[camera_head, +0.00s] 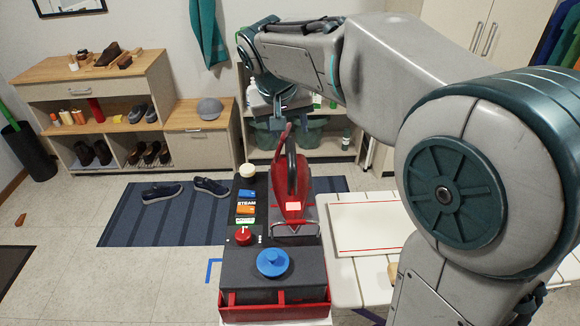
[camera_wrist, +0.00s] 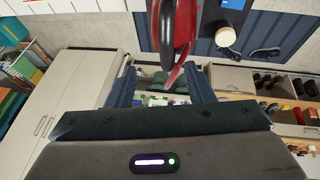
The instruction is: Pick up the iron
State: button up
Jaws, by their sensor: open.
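The iron (camera_head: 293,190) is red with a dark handle and stands on the black and red steam station (camera_head: 265,268). The station has a red knob and a blue cap on top. In the wrist view, the iron (camera_wrist: 184,70) shows at the top centre, with its dark handle in front of the red body. My gripper (camera_wrist: 158,84) is open, with its two fingers apart and nothing seen held between them. In the head view, my wrist is above and behind the iron, and the fingertips are hard to make out.
A white ironing surface (camera_head: 372,228) lies to the right of the station. Behind are a blue striped rug (camera_head: 150,215) with shoes, a wooden shoe bench (camera_head: 95,75) and a shelf with green bins (camera_head: 300,135). Open floor is at left.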

aim_at(291, 146)
jog(key=x, duration=0.5)
jog(key=w+a+x, duration=0.1)
jog(key=x, duration=0.2)
jog(key=shift+w+r+p, duration=0.1)
jog(key=shift+p, duration=0.3)
jog(key=shift+s+p+x, duration=0.2)
jog(key=shift+p+x, duration=0.45)
jog(key=shift+x, duration=2.1)
grip_shut()
jog(key=shift+a, duration=0.1)
